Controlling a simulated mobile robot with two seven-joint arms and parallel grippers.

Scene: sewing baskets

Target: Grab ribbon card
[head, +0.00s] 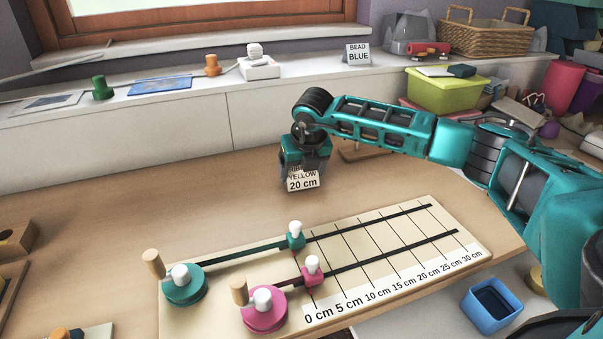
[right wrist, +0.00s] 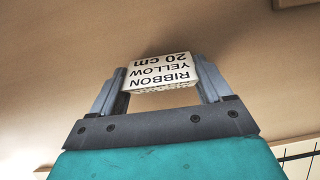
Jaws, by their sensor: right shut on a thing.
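The ribbon card (head: 303,181) is a small white card that reads "YELLOW 20 cm" in the head view, its top line partly covered by my gripper. In the right wrist view the card (right wrist: 160,73) shows upside down and reads "RIBBON YELLOW 20 cm". My right gripper (head: 305,172) is shut on it, one finger at each side edge; the gripper also shows in the right wrist view (right wrist: 158,82). The card is at the wooden table behind the measuring board; I cannot tell whether it touches the table. My left gripper is not in view.
A measuring board (head: 400,275) with a green spool (head: 185,288), a pink spool (head: 264,312) and two sliders lies in front of the card. A "BEAD BLUE" card (head: 358,54) stands on the back ledge. A blue box (head: 491,305) is at front right. Table left of the card is clear.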

